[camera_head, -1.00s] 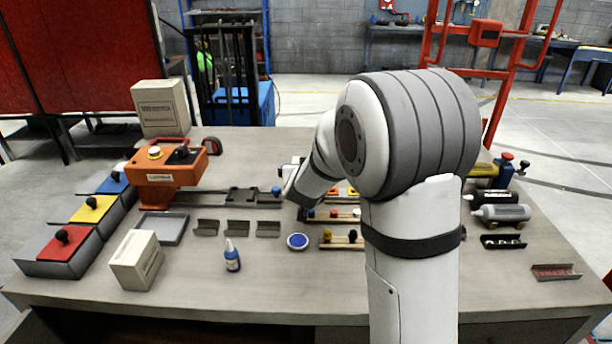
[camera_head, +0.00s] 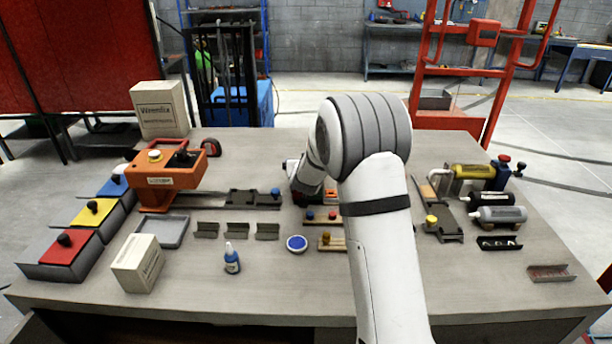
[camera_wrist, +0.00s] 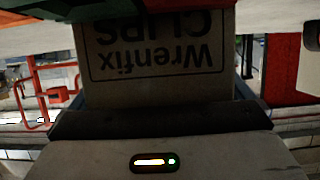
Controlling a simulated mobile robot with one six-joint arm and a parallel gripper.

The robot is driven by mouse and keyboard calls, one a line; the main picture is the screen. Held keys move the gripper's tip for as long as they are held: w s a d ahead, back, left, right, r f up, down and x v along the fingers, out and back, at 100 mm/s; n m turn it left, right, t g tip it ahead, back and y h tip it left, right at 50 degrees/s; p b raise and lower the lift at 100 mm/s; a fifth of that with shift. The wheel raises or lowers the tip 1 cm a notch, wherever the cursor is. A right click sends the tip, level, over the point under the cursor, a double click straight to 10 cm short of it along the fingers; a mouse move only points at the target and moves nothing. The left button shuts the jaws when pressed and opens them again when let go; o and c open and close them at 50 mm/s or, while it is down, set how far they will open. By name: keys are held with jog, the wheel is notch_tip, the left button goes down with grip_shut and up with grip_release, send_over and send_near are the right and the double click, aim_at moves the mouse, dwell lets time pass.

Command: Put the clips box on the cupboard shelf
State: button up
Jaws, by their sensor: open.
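The clips box (camera_wrist: 150,60) fills the upper middle of the wrist view, very close, its printed label "Wrenfix CLIPS" upside down. My gripper (camera_wrist: 155,122) is open in front of it; I cannot tell whether it touches the box. In the head view my gripper (camera_head: 302,188) is low over the middle of the table (camera_head: 300,275), mostly hidden by my arm. The clips box is not clearly visible there. I cannot make out a cupboard shelf in either view.
Another Wrenfix carton (camera_head: 160,108) stands at the back left, beside an orange machine (camera_head: 165,175). The front middle is fairly clear.

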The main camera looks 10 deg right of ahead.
jog(key=shift+c, duration=0.2)
jog(key=shift+r, duration=0.1)
jog(key=c, duration=1.2)
